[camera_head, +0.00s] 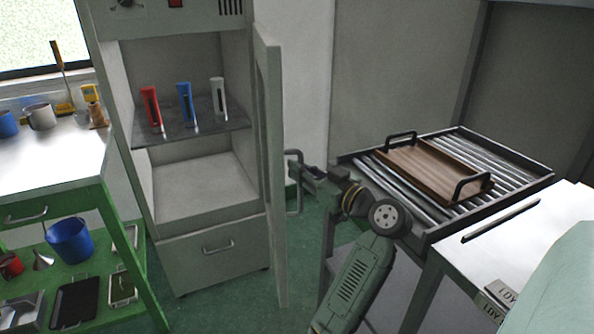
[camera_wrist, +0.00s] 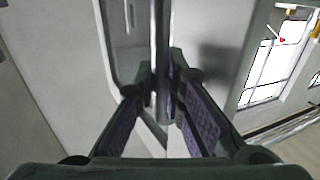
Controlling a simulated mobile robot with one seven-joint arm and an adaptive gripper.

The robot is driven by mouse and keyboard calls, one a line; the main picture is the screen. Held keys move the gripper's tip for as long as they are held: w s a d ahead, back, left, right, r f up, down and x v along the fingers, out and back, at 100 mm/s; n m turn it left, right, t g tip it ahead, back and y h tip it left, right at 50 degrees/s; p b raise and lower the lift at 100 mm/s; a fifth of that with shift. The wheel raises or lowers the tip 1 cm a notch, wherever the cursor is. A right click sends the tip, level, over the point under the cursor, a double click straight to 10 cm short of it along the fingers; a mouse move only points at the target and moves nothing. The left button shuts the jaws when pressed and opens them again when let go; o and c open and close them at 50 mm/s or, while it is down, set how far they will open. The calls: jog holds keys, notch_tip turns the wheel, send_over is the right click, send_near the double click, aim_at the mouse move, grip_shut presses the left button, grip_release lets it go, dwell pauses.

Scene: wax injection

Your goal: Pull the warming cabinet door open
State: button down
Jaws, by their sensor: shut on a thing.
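The warming cabinet (camera_head: 200,190) stands at the left centre in the head view. Its door (camera_head: 270,160) is swung well open on the right side and is seen nearly edge-on. Its bar handle (camera_head: 299,185) is on the door's outer face. My gripper (camera_head: 303,174) is at this handle. In the wrist view my gripper (camera_wrist: 162,95) has its two fingers closed around the upright handle bar (camera_wrist: 161,45), with the pale door face (camera_wrist: 75,60) behind it. Inside the cabinet, a red, a blue and a white tool (camera_head: 185,104) stand on a dark shelf (camera_head: 215,130).
A roller conveyor (camera_head: 430,222) with a wooden tray (camera_head: 425,168) stands right of my arm. A green-framed bench (camera_head: 60,165) with mugs is at the left, with a blue bucket (camera_head: 70,240) below. A white table (camera_head: 520,235) is at the right front. Green floor shows below the door.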

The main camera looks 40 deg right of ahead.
jog(key=shift+w, duration=0.15)
jog(key=c, duration=1.7)
grip_release()
jog(key=shift+o, duration=0.2)
jog(key=s, duration=0.7)
jog(key=shift+s+d, duration=0.2)
jog(key=shift+s, duration=0.1)
jog(key=shift+f, duration=0.1)
